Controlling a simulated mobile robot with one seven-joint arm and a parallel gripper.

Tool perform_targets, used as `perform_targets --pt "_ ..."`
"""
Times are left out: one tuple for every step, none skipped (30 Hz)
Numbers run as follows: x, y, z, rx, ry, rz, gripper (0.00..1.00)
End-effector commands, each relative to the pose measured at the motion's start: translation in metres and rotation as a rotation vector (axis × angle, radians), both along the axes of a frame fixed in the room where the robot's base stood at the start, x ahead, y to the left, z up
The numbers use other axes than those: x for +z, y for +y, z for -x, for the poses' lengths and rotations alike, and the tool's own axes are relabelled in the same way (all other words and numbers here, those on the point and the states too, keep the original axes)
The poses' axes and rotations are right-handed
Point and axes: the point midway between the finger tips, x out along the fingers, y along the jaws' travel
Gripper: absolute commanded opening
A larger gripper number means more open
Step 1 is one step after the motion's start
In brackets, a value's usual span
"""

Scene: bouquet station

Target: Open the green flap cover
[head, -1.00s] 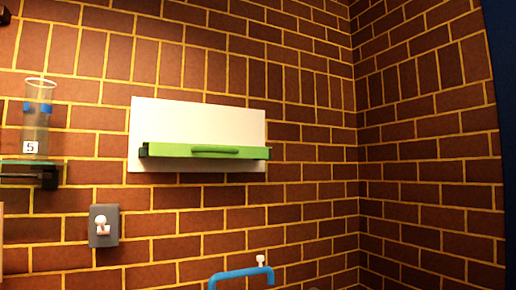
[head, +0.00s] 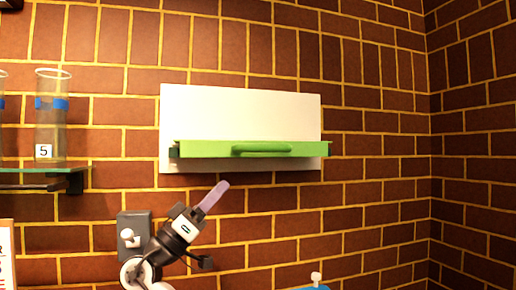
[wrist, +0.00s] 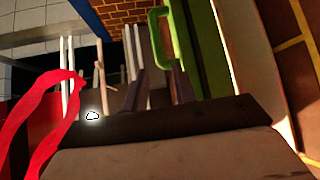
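The green flap cover (head: 210,149) is a long narrow green band with a raised green handle at its middle. It lies across the lower part of a white panel (head: 240,112) on the brick wall. My gripper (head: 215,197) is below and left of the handle in the head view, pointing up and right. In the wrist view the flap (wrist: 205,60) is at the upper right, with its handle (wrist: 168,45) just beyond my gripper's fingers (wrist: 157,82). The two dark purple fingers are apart with nothing seen between them. No contact with the handle shows.
A glass tube (head: 52,130) marked 5 stands on a glass shelf (head: 40,166) at left. A grey wall plate (head: 133,225) is partly behind my arm. The wrist view shows several pale rods (wrist: 67,75) and a red ribbon (wrist: 45,90). The wall right of the panel is clear.

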Motion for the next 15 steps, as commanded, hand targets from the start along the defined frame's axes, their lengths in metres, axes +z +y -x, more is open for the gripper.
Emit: perform_targets --pt "0.003 -0.002 0.000 -0.001 -0.001 0.000 0.27" --pt "0.005 -0.003 -0.001 -0.001 -0.001 0.000 0.27" --pt "0.009 -0.005 -0.002 -0.002 -0.002 0.000 0.27" --pt "0.012 -0.008 -0.004 -0.002 -0.002 0.001 0.27" --pt "0.016 -0.011 -0.005 -0.002 -0.002 0.001 0.27" --pt "0.021 -0.015 -0.008 -0.002 -0.002 0.001 0.27" --pt "0.025 -0.019 -0.010 -0.003 -0.002 0.001 0.27" --pt "0.030 -0.023 -0.012 -0.003 -0.001 0.001 0.27" --pt "0.036 -0.028 -0.016 -0.004 -0.001 0.002 0.27" --pt "0.041 -0.032 -0.018 -0.003 -0.001 0.000 0.27" --pt "0.046 -0.037 -0.020 -0.003 -0.001 0.000 0.27" --pt "0.052 -0.042 -0.023 -0.003 -0.002 0.001 0.27" --pt "0.057 -0.046 -0.026 -0.003 -0.002 0.002 0.27" --pt "0.061 -0.050 -0.028 -0.003 0.000 0.002 0.27" --pt "0.066 -0.055 -0.032 -0.002 0.000 0.002 0.27"
